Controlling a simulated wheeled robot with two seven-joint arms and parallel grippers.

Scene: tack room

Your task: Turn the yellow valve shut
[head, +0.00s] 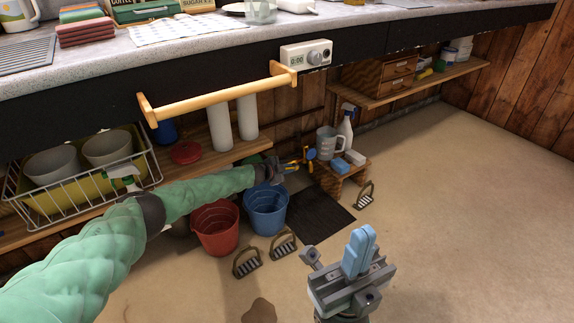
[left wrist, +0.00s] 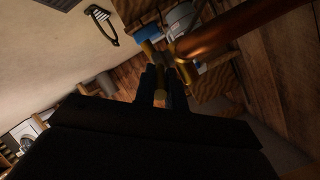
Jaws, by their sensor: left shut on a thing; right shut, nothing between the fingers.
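The yellow valve (head: 293,162) is low by the wall under the counter, small in the head view, beside a blue part. My left gripper (head: 284,167) reaches it from the left. In the left wrist view its dark fingers (left wrist: 160,88) are shut on the yellow valve handle (left wrist: 161,98), beside a copper pipe (left wrist: 228,30). The handle's exact angle is hard to tell, as the fingers cover part of it. My right gripper (head: 359,250) is shut and empty, held up over the floor with its blue fingers together.
A red bucket (head: 215,238) and a blue bucket (head: 265,222) stand below my left forearm. A small wooden stool (head: 343,180) with a grey jug (head: 327,146) is right of the valve. Stirrups (head: 284,246) lie on the floor. A wooden rail (head: 220,97) juts out above; the right floor is clear.

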